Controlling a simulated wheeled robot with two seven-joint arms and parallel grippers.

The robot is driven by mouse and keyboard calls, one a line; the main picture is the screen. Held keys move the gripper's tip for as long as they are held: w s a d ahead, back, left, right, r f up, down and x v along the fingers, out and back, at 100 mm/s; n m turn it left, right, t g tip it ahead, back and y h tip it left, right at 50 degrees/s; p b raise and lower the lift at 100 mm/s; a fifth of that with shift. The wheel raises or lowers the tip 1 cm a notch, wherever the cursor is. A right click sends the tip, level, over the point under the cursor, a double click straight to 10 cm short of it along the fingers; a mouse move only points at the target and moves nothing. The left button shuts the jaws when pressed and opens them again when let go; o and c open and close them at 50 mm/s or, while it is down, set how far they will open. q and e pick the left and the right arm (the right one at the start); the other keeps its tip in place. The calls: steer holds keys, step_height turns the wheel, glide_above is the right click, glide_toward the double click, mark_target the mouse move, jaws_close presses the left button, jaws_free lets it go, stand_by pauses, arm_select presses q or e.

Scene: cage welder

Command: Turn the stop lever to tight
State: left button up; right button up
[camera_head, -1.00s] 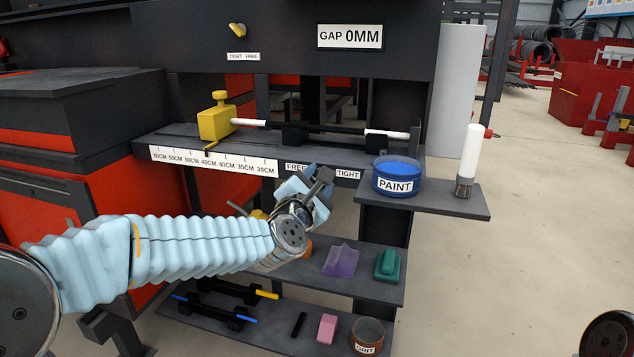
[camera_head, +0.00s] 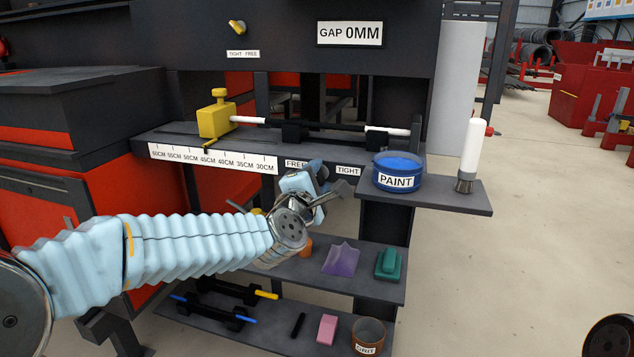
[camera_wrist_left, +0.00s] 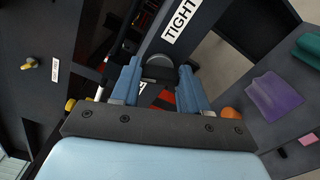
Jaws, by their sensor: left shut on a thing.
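The stop lever, a dark rounded handle (camera_wrist_left: 159,70), sits between the blue fingers of my left gripper (camera_wrist_left: 160,88) in the left wrist view. My left gripper (camera_head: 322,187) is shut on it, below the front edge of the bench, between the FREE label (camera_head: 296,164) and the TIGHT label (camera_head: 348,171). In the head view my gripper hides most of the lever. The TIGHT label also shows in the left wrist view (camera_wrist_left: 181,18), just beyond the fingers. My right gripper is out of view.
A yellow block (camera_head: 214,121) stands on the bench above a centimetre scale. A blue paint pot (camera_head: 398,174) and white-handled brush (camera_head: 471,150) stand close to the right. Lower shelves hold a purple piece (camera_head: 341,260), a green block (camera_head: 388,264) and a grit pot (camera_head: 368,336).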

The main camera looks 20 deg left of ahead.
arm_select(q)
steer(key=m, duration=0.2)
steer(key=shift+f+m, duration=0.1)
steer(key=shift+m, duration=0.3)
steer(key=m, duration=0.3)
steer(key=shift+m, duration=0.3)
steer(key=m+p, duration=0.1)
steer(key=m, duration=0.2)
steer(key=shift+f+m+p, duration=0.15)
steer(key=shift+m+p, duration=0.2)
steer(key=shift+m, duration=1.35)
steer(key=o, duration=1.1)
steer(key=shift+c, duration=0.2)
